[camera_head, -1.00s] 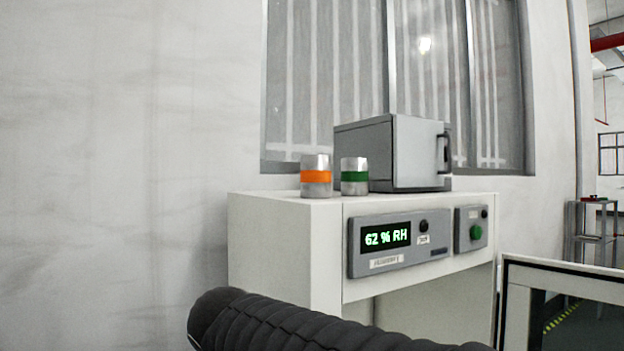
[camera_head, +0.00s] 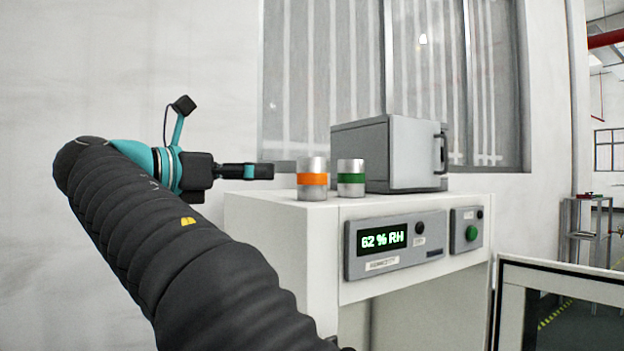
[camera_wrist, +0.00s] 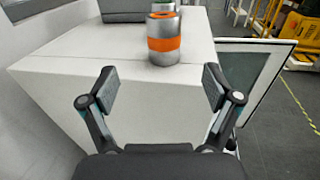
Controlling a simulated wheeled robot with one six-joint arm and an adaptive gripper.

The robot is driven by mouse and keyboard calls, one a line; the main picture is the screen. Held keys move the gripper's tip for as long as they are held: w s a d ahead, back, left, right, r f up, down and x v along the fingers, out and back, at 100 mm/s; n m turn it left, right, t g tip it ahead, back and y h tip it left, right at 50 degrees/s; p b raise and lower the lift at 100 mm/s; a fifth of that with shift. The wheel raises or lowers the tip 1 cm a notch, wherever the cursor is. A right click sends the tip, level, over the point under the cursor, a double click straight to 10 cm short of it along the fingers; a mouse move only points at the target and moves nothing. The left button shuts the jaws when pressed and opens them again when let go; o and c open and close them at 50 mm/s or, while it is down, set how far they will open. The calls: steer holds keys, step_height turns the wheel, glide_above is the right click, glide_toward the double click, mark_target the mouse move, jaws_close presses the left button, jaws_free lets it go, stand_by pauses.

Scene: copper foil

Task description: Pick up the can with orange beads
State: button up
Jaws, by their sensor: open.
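The can with the orange band (camera_head: 312,179) is silver and stands upright on the left part of the white cabinet top. It also shows in the wrist view (camera_wrist: 164,44), ahead of my fingers and near the cabinet edge. A similar can with a green band (camera_head: 351,178) stands just right of it; in the wrist view a can behind the orange one is mostly hidden. My gripper (camera_head: 262,171) is left of the orange can at about its height. In the wrist view my gripper (camera_wrist: 160,88) is open and empty, with the can beyond the fingertips.
A grey metal box (camera_head: 388,154) stands behind the cans on the cabinet (camera_head: 275,212). The cabinet front carries a panel reading 62 % RH (camera_head: 382,239). A wall and window are behind. A white-framed panel (camera_head: 508,290) stands at the lower right.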

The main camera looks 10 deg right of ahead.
mark_target(313, 169)
steer(key=b+x, duration=0.1)
steer(key=x, duration=0.7)
steer(key=shift+d, duration=0.25)
steer(key=shift+b+x, duration=0.4)
steer(key=shift+x, duration=2.2)
steer(key=shift+s+d+r, duration=0.1)
steer(key=c, duration=1.3)
steer(key=shift+c, duration=0.7)
steer(key=shift+r, duration=0.1)
